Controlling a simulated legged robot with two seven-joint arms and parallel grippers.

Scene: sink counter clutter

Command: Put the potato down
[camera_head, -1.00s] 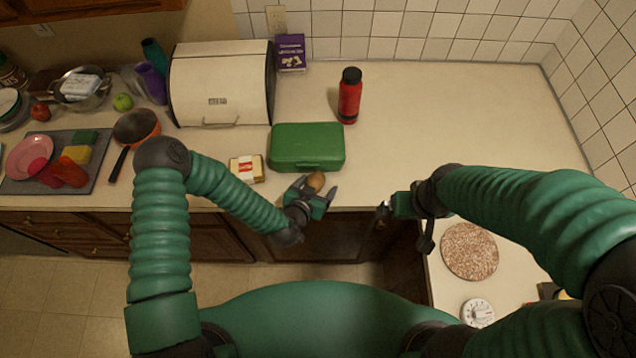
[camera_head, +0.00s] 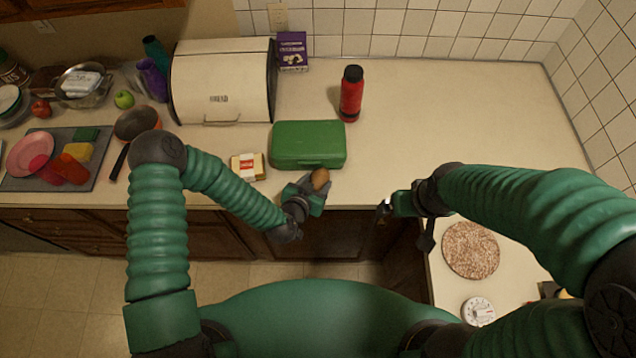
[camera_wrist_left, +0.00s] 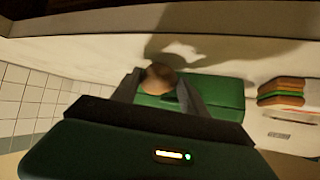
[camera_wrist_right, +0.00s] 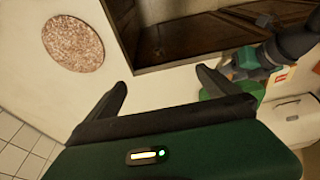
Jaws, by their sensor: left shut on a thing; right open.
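The brown potato (camera_head: 320,178) is between the fingers of my left gripper (camera_head: 318,184), at the counter's front edge just below the green lunch box. The left gripper is shut on it. In the left wrist view the potato (camera_wrist_left: 159,78) shows between the two fingers, with the green box behind it and a shadow on the counter. Whether the potato touches the counter I cannot tell. My right gripper (camera_head: 386,208) is open and empty near the counter's inner corner. Its spread fingers show in the right wrist view (camera_wrist_right: 165,90).
The green lunch box (camera_head: 308,146) and a packaged sandwich (camera_head: 248,167) are close to the left gripper. A red bottle (camera_head: 351,94) and a bread box (camera_head: 222,84) stand behind. The counter right of the lunch box is clear. A round speckled board (camera_head: 470,250) lies at right.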

